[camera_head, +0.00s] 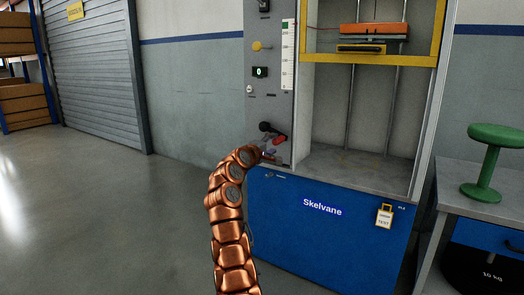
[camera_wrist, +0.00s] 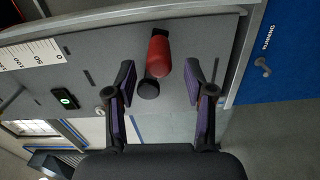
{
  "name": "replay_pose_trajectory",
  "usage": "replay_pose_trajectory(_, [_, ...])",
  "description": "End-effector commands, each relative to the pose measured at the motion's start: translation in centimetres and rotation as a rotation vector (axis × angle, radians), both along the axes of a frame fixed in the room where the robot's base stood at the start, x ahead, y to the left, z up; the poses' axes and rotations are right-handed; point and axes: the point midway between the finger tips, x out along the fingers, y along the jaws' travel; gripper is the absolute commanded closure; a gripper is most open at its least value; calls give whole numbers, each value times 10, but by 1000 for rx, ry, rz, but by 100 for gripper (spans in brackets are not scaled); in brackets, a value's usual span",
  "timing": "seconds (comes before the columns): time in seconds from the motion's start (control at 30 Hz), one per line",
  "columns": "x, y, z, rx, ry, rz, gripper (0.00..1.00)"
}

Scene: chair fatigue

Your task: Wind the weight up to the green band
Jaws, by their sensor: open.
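The crank's red handle (camera_head: 279,140) and black knob (camera_head: 265,127) are low on the machine's grey panel, partly hidden by my gripper in the head view. In the wrist view the red handle (camera_wrist: 159,56) and black round part (camera_wrist: 148,88) lie between the fingers of my open gripper (camera_wrist: 160,75). The fingers are on either side of the handle, with gaps showing; I cannot tell the depth. The orange weight (camera_head: 374,30) hangs high in the frame. A white scale (camera_head: 287,60) stands left of it, with a green band (camera_head: 286,24) near its top.
The panel also carries a yellow knob (camera_head: 258,46) and a display (camera_head: 260,72) reading 0. A yellow crossbar (camera_head: 370,58) spans the frame below the weight. A green stool (camera_head: 491,165) stands on a grey bench at right. The floor (camera_head: 110,220) at left is clear.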

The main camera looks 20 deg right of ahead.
Motion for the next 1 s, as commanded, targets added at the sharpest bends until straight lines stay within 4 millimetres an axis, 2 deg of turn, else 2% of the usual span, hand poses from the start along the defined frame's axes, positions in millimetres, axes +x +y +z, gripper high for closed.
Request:
replay_pose_trajectory(0.4, [-22,37,-2,-1,2,4,47])
replay_pose_trajectory(1.0, [-35,53,-1,2,1,1,47])
